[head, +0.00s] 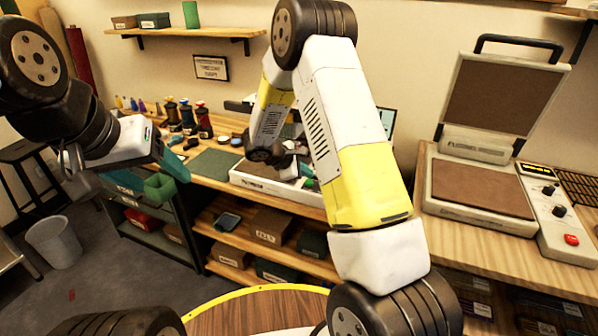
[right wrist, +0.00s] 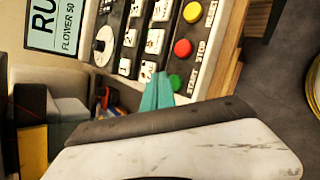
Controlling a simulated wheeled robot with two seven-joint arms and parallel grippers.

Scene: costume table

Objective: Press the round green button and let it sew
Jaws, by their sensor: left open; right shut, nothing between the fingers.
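The round green button (right wrist: 175,82) is marked START and sits at the end of a row on a pale control panel (right wrist: 208,50) in the right wrist view. My right gripper (right wrist: 159,78) is shut and empty, its teal fingertips right beside the green button and partly overlapping its edge. I cannot tell whether they touch it. In the head view my right arm hides most of the machine and the right gripper. My left gripper (head: 174,163) is open and empty, held at the left, away from the machine.
A red STOP button (right wrist: 183,48) and a yellow RESET button (right wrist: 192,12) are in line with the green one. A heat press (head: 480,190) stands open on the right of the table. Spools (head: 188,115) and a green mat (head: 210,163) lie to the left.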

